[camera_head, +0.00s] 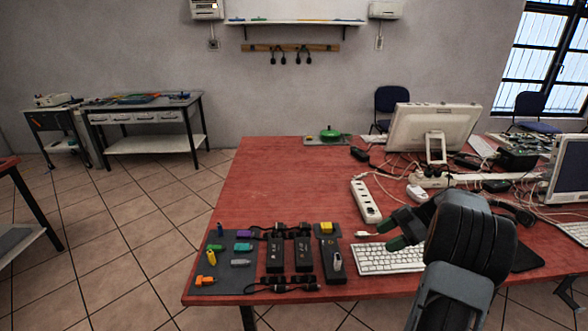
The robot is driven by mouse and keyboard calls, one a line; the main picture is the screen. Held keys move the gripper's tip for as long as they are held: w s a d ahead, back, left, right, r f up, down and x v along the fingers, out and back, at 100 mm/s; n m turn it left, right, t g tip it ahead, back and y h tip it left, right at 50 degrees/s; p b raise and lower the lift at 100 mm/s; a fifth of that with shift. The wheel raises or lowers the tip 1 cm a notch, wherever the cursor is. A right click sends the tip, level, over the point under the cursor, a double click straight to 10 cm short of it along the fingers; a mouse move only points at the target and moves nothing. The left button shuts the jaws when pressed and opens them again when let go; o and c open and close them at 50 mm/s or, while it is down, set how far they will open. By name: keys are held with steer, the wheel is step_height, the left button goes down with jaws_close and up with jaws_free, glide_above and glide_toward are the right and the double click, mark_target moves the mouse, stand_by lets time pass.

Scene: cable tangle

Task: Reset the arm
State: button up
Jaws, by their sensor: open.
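My gripper (395,232) is at the lower right of the head view, above the red table (290,180). Its two dark green-tipped fingers point left and stand apart, with nothing seen between them. It is over the white keyboard (378,262) and partly hides it. My arm reaches in from the bottom right edge.
Left of my gripper lie several black adapters (303,252) and a grey mat (222,278) with small coloured plugs. A white power strip (366,203), a monitor (430,127) and tangled cables stand behind it. The table's left middle is clear.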

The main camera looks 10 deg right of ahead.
step_height(320, 180, down, 4)
steer(key=s+m+h, duration=0.2)
steer(key=m, duration=0.8)
steer(key=s+a+r+m+g+h+p, duration=0.25)
steer(key=a+m+h, duration=0.2)
steer(key=m, duration=0.25)
steer(key=s+a+r+t+h+p, duration=0.2)
steer(key=a+r, duration=0.4)
steer(key=a, duration=0.3)
steer(key=s+a+r+n+t+h+p, duration=0.1)
steer(key=s+a+r+t+h+p, duration=0.1)
steer(key=s+a+r+p, duration=0.3)
steer(key=s+a+r, duration=0.2)
steer(key=a, duration=0.2)
steer(key=shift+a+r, duration=0.2)
steer(key=shift+a, duration=0.05)
